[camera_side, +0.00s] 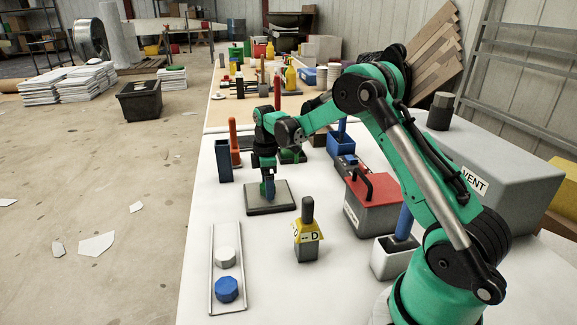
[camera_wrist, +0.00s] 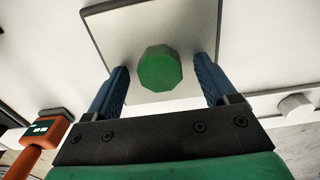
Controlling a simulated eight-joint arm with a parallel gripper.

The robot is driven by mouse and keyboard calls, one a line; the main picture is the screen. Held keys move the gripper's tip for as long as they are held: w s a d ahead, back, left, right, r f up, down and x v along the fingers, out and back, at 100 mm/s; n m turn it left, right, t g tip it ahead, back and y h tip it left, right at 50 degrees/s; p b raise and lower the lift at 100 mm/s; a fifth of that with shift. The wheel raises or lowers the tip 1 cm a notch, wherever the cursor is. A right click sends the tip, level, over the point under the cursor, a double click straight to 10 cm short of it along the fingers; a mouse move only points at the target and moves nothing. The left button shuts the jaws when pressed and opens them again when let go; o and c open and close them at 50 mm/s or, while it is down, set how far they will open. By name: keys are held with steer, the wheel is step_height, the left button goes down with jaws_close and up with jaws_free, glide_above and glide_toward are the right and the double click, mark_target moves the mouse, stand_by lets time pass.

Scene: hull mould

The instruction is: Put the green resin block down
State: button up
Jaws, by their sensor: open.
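The green resin block (camera_wrist: 160,70) is a faceted, octagonal piece in the wrist view. It appears to rest on a square grey plate (camera_wrist: 115,30), which also shows in the side view (camera_side: 285,200). My gripper (camera_side: 268,194) is low over the plate in the side view and hides the block there. In the wrist view my gripper (camera_wrist: 161,65) is open, with one blue finger on each side of the block. Gaps show between the block and both fingers.
A narrow tray (camera_side: 216,290) holds a white piece (camera_side: 225,256) and a blue piece (camera_side: 227,289) in front. A yellow-tagged dark tool (camera_side: 307,232) stands right of the plate. A blue holder (camera_side: 223,160) and orange tool (camera_side: 234,145) stand behind it. A red-topped box (camera_side: 375,205) is further right.

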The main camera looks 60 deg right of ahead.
step_height(320, 180, up, 12)
steer(key=s+a+r+m+t, duration=0.3)
steer(key=s+a+r+m, duration=0.15)
steer(key=a, duration=0.45)
steer(key=s+a+f+m+t, duration=0.4)
steer(key=s+a+f, duration=0.1)
steer(key=s+a, duration=0.2)
steer(key=shift+s+a, duration=0.15)
steer(key=shift+s, duration=0.7)
steer(key=shift+m, duration=0.25)
